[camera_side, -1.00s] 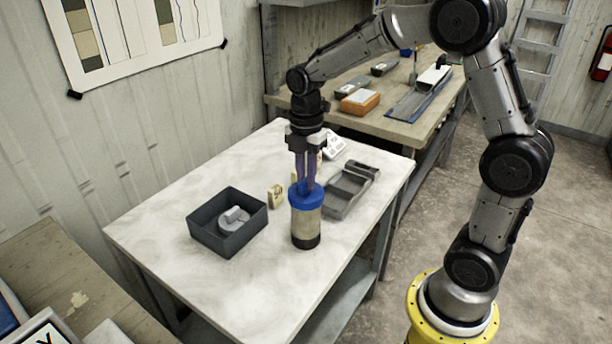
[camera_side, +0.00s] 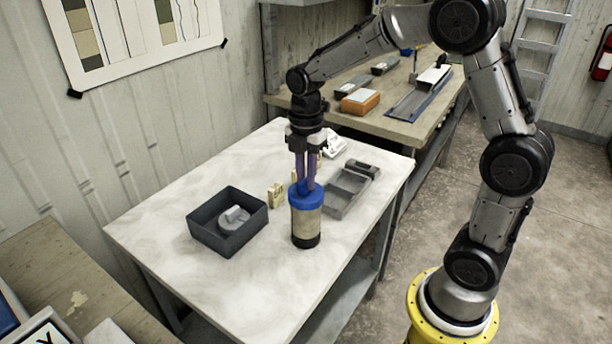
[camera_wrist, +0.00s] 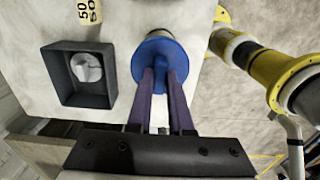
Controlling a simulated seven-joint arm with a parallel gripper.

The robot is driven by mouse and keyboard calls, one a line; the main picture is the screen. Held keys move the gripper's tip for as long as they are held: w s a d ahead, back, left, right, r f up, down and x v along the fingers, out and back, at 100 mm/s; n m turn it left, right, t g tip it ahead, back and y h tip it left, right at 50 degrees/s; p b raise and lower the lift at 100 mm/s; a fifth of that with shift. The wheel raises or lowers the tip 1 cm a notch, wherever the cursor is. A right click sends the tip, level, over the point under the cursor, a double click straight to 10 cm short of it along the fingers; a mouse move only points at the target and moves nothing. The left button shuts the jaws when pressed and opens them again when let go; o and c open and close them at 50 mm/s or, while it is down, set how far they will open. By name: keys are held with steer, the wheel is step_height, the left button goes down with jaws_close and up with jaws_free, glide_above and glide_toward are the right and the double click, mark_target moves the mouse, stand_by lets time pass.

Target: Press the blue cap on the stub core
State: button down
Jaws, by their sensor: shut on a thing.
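The stub core (camera_side: 306,226) stands upright on the white table, pale with a dark band at its foot. The blue cap (camera_side: 299,199) sits on top of the core, over its upper end. My gripper (camera_side: 306,186) points straight down with its purple fingers shut on the raised grip of the cap. In the wrist view, the blue cap (camera_wrist: 150,58) lies between the fingertips of my gripper (camera_wrist: 164,80) and hides most of the core. I cannot tell whether the cap is fully seated.
A dark square box (camera_side: 262,212) with a grey piece (camera_side: 235,217) in it stands left of the core. A grey tray (camera_side: 338,207) lies close on the right. Small yellowish blocks (camera_side: 277,195) stand behind. The table's front is clear.

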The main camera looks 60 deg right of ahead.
steer(key=shift+f, duration=1.1)
stand_by(0.3)
steer(key=c, duration=0.7)
jaws_free()
steer(key=shift+c, duration=0.2)
steer(key=shift+o, duration=0.3)
steer(key=o, duration=0.4)
steer(key=shift+r, duration=0.1)
steer(key=shift+r, duration=3.45)
